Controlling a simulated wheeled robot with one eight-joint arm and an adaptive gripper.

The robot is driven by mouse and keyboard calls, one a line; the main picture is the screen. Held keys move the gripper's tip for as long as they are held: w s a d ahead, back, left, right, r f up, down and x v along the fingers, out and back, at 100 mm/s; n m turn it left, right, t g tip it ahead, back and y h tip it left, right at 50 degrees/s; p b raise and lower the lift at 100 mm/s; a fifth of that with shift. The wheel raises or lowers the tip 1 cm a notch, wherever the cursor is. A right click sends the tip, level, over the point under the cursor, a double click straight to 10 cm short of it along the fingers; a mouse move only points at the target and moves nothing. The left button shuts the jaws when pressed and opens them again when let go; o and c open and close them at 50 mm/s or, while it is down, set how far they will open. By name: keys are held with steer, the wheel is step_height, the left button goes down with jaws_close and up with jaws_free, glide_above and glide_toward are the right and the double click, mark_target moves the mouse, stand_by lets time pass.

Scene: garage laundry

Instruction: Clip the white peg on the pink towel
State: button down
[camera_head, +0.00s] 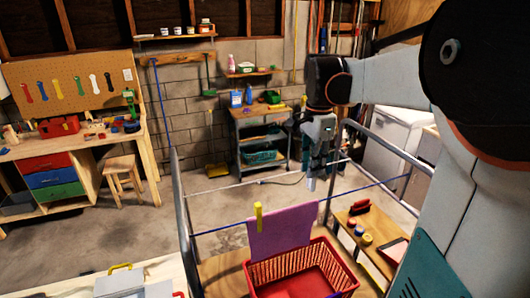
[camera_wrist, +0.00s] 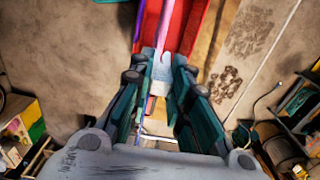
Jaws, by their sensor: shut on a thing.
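The pink towel (camera_head: 282,232) hangs over a blue line (camera_head: 222,229) in the head view, with a yellow peg (camera_head: 258,216) upright at its left top edge. My gripper (camera_head: 314,168) is above and right of the towel, pointing down, apart from it. It is shut on the white peg (camera_head: 311,184), whose lower end shows below the fingers. In the wrist view the white peg (camera_wrist: 161,76) sits between the teal fingers of my gripper (camera_wrist: 162,64). The fingers partly hide the peg.
A red laundry basket (camera_head: 345,278) stands below the towel on a wooden surface. Metal rack posts (camera_head: 184,215) carry the lines. A wooden bench (camera_head: 366,232) with a brush and small tins is at right. The concrete floor (camera_head: 110,228) at left is mostly clear.

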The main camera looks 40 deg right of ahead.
steer(key=shift+f+b, duration=3.15)
steer(key=shift+f, duration=1.5)
steer(key=c, duration=1.4)
jaws_free()
steer(key=shift+r, duration=0.1)
steer(key=shift+r, duration=0.1)
step_height(320, 180, up, 7)
steer(key=shift+r, duration=0.15)
